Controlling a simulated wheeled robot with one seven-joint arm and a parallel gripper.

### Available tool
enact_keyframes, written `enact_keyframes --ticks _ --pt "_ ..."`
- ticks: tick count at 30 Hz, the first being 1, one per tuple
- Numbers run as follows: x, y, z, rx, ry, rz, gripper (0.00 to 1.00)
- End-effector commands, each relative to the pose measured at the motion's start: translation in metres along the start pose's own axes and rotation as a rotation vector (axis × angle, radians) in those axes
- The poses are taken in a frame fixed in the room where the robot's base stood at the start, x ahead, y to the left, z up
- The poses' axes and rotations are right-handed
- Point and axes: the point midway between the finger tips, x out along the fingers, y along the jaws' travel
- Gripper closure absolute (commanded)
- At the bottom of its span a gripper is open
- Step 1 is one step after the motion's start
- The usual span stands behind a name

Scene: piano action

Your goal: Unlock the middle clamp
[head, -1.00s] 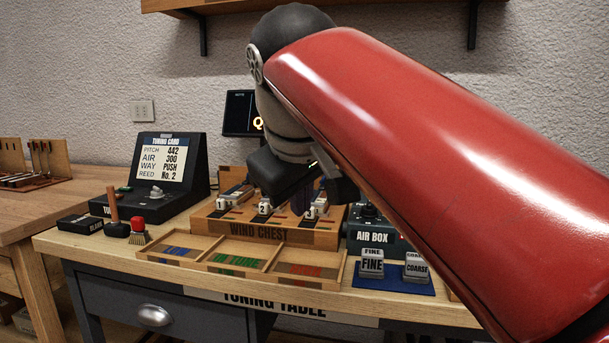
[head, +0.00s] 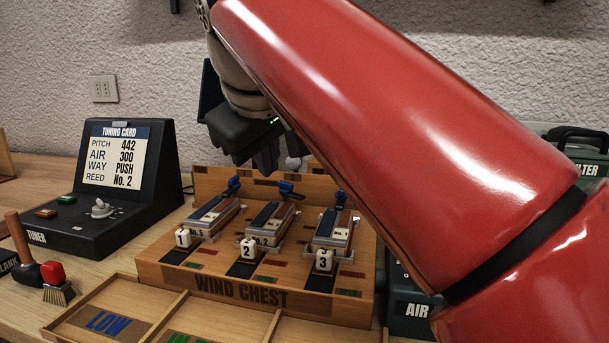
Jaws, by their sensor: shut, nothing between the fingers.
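The wooden wind chest (head: 215,291) holds three reed blocks side by side behind white tags 1, 2 and 3. The middle clamp (head: 287,189), with a blue handle, is at the back end of the block behind tag 2 (head: 247,250). Similar blue clamps show on the left (head: 233,185) and right (head: 341,198). My gripper (head: 266,162) is shut and empty, pointing down above and behind the wind chest, near the middle clamp and slightly left of it. A gap shows between fingertips and clamp; their depth apart is hard to tell. My red arm covers the upper right.
The tuner with its tuning card (head: 117,157) stands at the left. A compartment tray (head: 178,310) lies in front of the wind chest. The air box (head: 412,308) is at the right, partly behind my arm.

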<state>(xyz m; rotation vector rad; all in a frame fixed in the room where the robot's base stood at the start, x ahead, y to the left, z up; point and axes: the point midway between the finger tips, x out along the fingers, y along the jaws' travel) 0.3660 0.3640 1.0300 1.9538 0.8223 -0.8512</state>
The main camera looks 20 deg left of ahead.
Motion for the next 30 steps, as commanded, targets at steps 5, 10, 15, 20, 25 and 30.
enact_keyframes --ticks 5,10,15,20,25,30 --pt "0.009 -0.001 0.001 0.0 -0.001 0.0 1.0" --pt "0.039 -0.002 0.002 0.0 -0.003 -0.001 1.0" --pt "0.077 -0.002 0.002 0.0 -0.003 -0.001 1.0" --pt "0.106 0.002 0.001 0.002 -0.002 0.001 1.0" --pt "0.114 0.026 0.0 0.003 -0.003 0.0 1.0" --pt "0.119 0.035 0.0 0.001 -0.001 0.0 1.0"
